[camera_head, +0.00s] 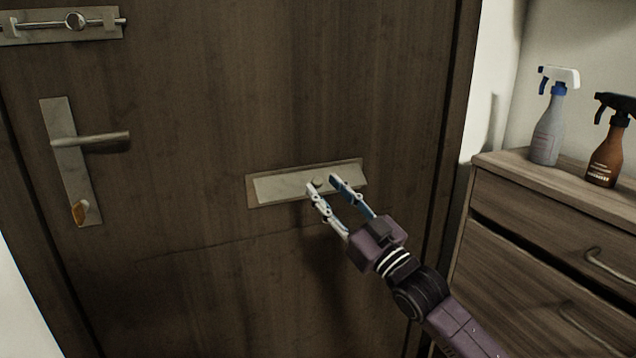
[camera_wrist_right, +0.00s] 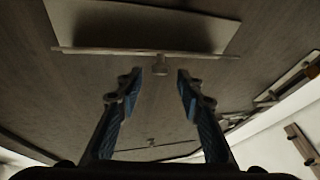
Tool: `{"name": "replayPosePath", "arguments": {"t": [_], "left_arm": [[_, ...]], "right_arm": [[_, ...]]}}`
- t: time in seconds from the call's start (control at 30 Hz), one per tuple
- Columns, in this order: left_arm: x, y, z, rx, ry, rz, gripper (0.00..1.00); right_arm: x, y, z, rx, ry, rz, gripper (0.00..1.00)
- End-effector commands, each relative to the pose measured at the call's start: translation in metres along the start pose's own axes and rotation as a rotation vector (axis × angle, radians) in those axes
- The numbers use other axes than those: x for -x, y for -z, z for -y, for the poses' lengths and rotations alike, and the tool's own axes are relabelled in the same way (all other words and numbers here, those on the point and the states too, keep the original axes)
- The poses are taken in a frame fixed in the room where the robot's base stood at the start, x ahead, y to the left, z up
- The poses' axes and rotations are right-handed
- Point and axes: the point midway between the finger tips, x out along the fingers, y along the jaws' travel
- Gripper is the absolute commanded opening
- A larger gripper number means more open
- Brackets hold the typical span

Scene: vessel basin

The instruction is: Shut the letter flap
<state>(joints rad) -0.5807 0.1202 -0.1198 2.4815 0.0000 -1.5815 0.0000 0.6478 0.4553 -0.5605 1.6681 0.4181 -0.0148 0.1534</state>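The letter flap (camera_head: 290,187) is a pale metal panel in a metal frame (camera_head: 252,192) on the dark wooden door. It seems to stand out from the frame, partly open; how far I cannot tell. My right gripper (camera_head: 323,186) is open in front of the flap. My left gripper is not in view.
A lever handle (camera_head: 100,140) with a lock knob below and a sliding bolt (camera_head: 75,22) are on the door's left side. A wooden drawer cabinet (camera_head: 545,200) stands at the right, with a grey spray bottle (camera_head: 547,130) and a brown one (camera_head: 606,155) on top.

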Motion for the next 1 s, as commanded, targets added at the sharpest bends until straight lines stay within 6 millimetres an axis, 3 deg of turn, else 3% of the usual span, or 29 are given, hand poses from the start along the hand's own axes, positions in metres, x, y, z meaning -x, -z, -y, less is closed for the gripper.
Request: {"name": "replayPosePath", "arguments": {"t": [0.1, 0.3, 0.63, 0.93, 1.0], "left_arm": [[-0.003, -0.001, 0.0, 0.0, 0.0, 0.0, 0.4], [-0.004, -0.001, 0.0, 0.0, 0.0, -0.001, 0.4], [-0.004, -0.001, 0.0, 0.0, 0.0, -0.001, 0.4], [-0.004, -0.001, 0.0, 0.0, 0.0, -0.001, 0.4], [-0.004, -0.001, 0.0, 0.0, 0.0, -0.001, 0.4]], "right_arm": [[-0.018, 0.0, 0.0, 0.0, 0.0, -0.002, 0.34], [-0.035, -0.001, 0.0, 0.0, 0.0, 0.0, 0.34], [-0.039, -0.001, 0.0, 0.0, 0.0, 0.002, 0.34], [-0.039, -0.001, 0.0, 0.0, 0.0, 0.002, 0.02], [-0.039, -0.001, 0.0, 0.0, 0.0, 0.002, 0.0]]}}
